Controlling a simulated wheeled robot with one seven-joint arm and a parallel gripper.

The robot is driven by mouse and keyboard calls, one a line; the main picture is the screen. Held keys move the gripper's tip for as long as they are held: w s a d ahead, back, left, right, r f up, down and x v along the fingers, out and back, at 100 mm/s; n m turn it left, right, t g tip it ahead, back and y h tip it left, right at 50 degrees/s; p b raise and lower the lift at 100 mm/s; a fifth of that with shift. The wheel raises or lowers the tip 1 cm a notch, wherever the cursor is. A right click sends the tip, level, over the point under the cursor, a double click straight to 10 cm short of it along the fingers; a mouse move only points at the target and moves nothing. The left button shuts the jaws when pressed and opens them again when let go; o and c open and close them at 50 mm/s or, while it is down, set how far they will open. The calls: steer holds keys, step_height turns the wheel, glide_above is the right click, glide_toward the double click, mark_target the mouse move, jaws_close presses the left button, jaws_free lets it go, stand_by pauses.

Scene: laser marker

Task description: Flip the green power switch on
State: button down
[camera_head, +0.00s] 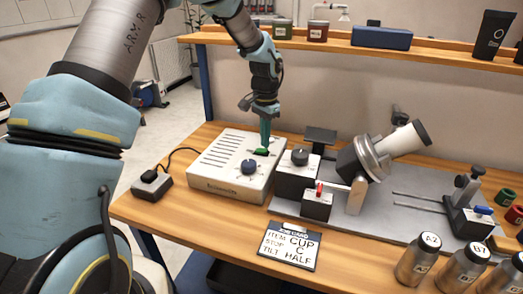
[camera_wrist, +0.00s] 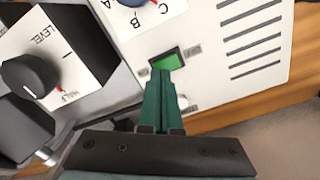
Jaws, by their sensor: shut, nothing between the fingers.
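The green power switch (camera_wrist: 168,62) sits in a dark frame on the top face of the white control box (camera_head: 215,180). In the head view the switch (camera_head: 261,151) shows just below my fingertips. My gripper (camera_head: 265,143) points down over it, with its green fingers closed together and empty. In the wrist view my gripper (camera_wrist: 163,82) has its fingertips at the near edge of the switch and covers part of it. I cannot tell whether the tips touch the switch.
A blue knob (camera_head: 249,167) sits on the same box. The laser fixture with a black level knob (camera_head: 300,157) stands to the right. A black cabled block (camera_head: 152,183) lies to the left. A job card (camera_head: 289,246) and bottles (camera_head: 416,262) are in front.

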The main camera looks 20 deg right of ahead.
mark_target(265, 150)
steer(key=shift+f+b, duration=0.35)
steer(key=shift+f, duration=0.4)
steer(key=shift+r, duration=0.1)
steer(key=shift+r+p, duration=2.6)
steer(key=shift+r, duration=0.9)
steer(key=s+a+r+n, duration=0.1)
steer(key=a+r+n, duration=0.25)
steer(key=a, duration=0.85)
steer(key=a+r+n, duration=0.2)
steer(key=a+n, duration=0.2)
steer(key=a, duration=0.7)
steer(key=s+a+n+t, duration=0.1)
steer(key=s+a+n, duration=0.5)
steer(key=s+a, duration=0.4)
steer(key=a, duration=0.3)
steer(key=shift+a+r+t, duration=0.3)
steer(key=shift+r, duration=0.1)
